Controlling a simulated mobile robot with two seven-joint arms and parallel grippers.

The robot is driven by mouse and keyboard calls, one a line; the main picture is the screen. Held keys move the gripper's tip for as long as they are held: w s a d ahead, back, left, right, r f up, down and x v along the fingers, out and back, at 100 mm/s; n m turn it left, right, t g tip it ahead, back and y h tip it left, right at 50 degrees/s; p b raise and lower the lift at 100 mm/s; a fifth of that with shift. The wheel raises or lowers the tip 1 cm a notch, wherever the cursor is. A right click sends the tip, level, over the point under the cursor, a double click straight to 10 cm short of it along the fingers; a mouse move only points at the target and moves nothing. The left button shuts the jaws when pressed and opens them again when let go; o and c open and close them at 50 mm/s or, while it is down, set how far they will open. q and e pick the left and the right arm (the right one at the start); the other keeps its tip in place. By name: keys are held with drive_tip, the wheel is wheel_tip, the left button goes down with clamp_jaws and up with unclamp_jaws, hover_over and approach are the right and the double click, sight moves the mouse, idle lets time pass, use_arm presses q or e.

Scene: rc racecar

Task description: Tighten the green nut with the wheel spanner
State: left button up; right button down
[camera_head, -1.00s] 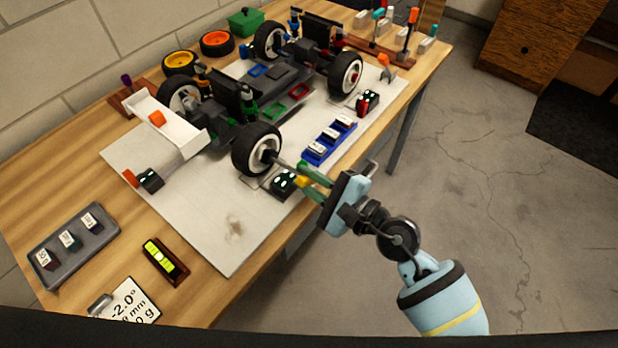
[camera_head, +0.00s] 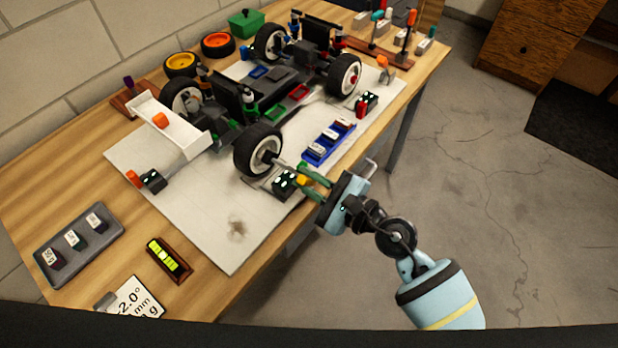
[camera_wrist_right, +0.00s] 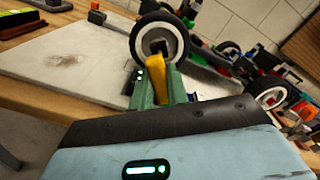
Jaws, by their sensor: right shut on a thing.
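The right gripper (camera_head: 304,177) is shut on the yellow handle (camera_head: 301,180) of the wheel spanner, beside the car's near front wheel. The yellow handle also shows between the green fingers in the right wrist view (camera_wrist_right: 157,76). The spanner's dark head (camera_wrist_right: 158,48) is at the hub of the white-rimmed wheel (camera_wrist_right: 176,42). In the head view this wheel (camera_head: 249,149) stands at the car's near corner. The green nut cannot be made out; the spanner head covers the hub. The left gripper is not in view.
The car (camera_head: 262,92) stands on a pale mat (camera_head: 205,225). A small black box with lit dots (camera_head: 284,184) is just below the spanner. A blue tray (camera_head: 328,143) lies right of the wheel. Floor is clear beyond the table edge.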

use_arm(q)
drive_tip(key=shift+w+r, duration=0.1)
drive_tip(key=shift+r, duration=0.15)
use_arm(e)
drive_tip(key=shift+m, duration=0.3)
